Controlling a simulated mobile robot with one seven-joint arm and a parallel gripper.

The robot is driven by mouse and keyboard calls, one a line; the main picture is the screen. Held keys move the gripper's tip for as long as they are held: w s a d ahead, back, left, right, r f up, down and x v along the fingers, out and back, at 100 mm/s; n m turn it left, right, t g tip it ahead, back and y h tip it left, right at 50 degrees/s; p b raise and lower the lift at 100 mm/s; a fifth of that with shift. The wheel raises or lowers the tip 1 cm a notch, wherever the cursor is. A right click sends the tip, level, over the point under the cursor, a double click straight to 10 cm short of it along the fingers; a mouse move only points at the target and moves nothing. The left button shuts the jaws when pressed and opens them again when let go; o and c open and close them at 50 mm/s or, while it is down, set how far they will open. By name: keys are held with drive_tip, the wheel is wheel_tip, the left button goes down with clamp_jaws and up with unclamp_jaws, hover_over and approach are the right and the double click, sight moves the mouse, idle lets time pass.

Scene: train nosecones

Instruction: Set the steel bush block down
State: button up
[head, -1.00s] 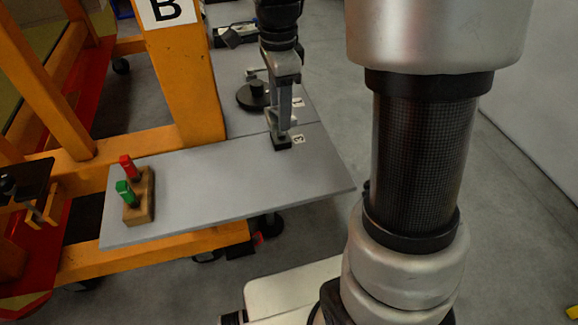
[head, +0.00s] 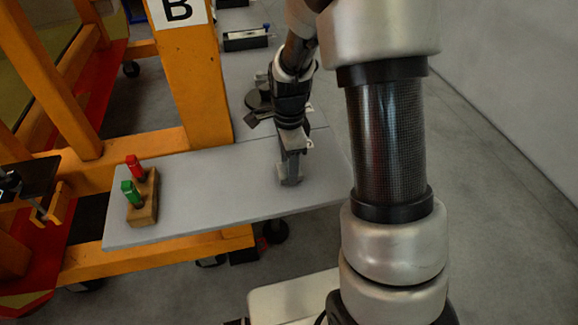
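My gripper (head: 290,168) points down over the grey table board (head: 225,188), right of its middle. Between its fingertips is a small grey metallic piece, which I take to be the steel bush block (head: 289,180). The fingers look shut on it, though they hide much of it. The block is at or just above the board's surface; I cannot tell whether it touches. Its colour is close to the board's, so its outline is faint.
A wooden holder (head: 146,212) with a red piece (head: 134,166) and a green piece (head: 130,192) stands on the board's left end. An orange frame post (head: 188,85) rises behind. A dark round base (head: 257,99) stands behind the gripper. The board between holder and gripper is clear.

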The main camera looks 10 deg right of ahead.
drive_tip(key=shift+f, duration=0.2)
drive_tip(key=shift+f, duration=0.2)
drive_tip(key=o, duration=1.4)
